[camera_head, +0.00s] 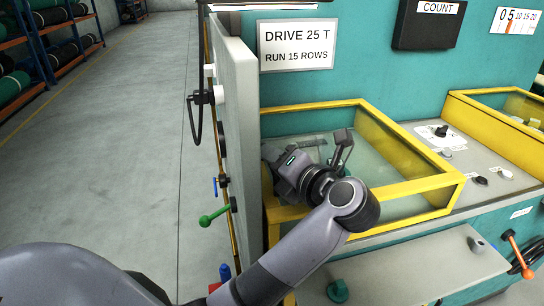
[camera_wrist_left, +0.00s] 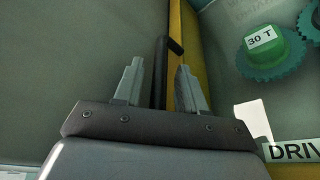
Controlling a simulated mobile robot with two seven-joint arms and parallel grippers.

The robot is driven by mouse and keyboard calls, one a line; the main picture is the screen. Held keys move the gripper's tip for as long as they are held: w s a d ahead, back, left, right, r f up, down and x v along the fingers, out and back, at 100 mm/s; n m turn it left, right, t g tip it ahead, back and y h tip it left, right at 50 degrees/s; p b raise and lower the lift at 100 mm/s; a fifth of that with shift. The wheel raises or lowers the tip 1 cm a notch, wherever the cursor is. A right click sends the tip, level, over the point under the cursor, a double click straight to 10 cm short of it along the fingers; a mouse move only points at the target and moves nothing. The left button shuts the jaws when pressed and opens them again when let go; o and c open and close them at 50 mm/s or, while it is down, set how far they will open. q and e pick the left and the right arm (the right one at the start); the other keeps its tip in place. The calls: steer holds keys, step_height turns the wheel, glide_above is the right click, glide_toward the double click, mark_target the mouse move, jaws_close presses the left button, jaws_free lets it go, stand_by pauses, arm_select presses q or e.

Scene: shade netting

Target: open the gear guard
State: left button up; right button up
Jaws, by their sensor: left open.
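The gear guard (camera_head: 415,190) is a yellow-framed cover with clear panes on the teal machine. My left gripper (camera_head: 275,158) is over its left part, beside the pale upright panel; its fingertips are hard to see there. In the left wrist view the open gripper (camera_wrist_left: 158,82) has its two grey fingers apart. A dark bar-like handle (camera_wrist_left: 161,60) shows between them beside a yellow frame strip (camera_wrist_left: 176,25). I cannot tell whether the fingers touch it. A green gear marked 30 T (camera_wrist_left: 268,55) lies to the right. My right gripper is not in view.
The pale panel (camera_head: 236,100) stands close left of my gripper, with a black loop handle (camera_head: 195,115) and a green lever (camera_head: 214,216). A DRIVE 25 T sign (camera_head: 295,45) hangs behind. An orange lever (camera_head: 519,256) is at lower right. The aisle floor (camera_head: 120,150) is clear.

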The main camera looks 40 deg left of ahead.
arm_select(q)
steer(key=shift+a, duration=0.1)
jaws_close()
steer(key=shift+w, duration=0.15)
